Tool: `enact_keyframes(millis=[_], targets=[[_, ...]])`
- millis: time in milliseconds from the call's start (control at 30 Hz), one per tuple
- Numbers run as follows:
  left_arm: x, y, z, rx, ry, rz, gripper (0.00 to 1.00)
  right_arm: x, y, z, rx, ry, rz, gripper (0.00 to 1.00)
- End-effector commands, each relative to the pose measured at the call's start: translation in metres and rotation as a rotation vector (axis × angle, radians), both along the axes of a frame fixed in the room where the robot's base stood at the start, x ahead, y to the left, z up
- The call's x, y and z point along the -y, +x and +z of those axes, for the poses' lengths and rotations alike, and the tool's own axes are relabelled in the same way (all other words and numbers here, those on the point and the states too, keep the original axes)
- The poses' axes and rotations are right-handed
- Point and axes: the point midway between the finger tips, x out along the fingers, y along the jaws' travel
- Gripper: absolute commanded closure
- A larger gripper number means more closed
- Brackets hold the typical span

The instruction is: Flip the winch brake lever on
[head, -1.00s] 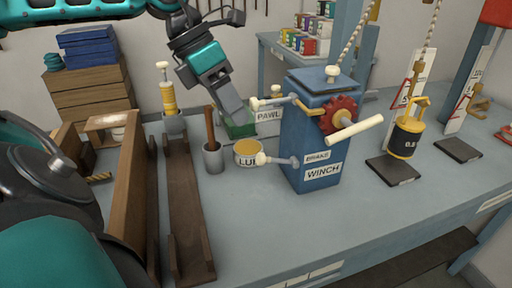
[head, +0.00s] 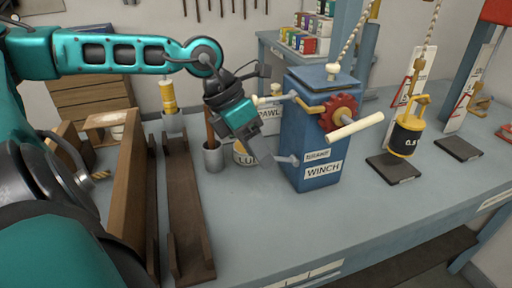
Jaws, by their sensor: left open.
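The blue winch (head: 305,135) stands on the workbench, with a red toothed wheel (head: 340,113) and a cream crank handle (head: 355,127) on its front. The brake lever (head: 287,160) sticks out to the left from low on the winch, beside the BRAKE label (head: 316,156). My left gripper is open and points down and right at the lever's outer end. I cannot tell whether it touches the lever. The upper pawl lever (head: 275,99) also points left. My right gripper is not in view.
The bench front is clear.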

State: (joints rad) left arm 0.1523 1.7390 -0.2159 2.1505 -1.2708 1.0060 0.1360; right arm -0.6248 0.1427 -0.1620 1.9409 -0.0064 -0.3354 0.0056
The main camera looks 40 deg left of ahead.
Motion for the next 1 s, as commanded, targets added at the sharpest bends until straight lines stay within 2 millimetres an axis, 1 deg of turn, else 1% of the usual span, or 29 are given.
enact_keyframes(millis=[67, 600, 1000], targets=[[0.0000, 0.0000, 0.0001, 0.000, 0.000, 0.000, 0.49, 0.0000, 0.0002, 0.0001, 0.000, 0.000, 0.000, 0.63], [-0.0001, 0.0000, 0.0004, 0.000, 0.000, -0.001, 1.00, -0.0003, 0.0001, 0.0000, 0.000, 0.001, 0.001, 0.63], [0.0000, 0.0002, -0.0005, 0.004, -0.001, -0.001, 1.00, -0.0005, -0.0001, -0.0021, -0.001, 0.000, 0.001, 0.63]])
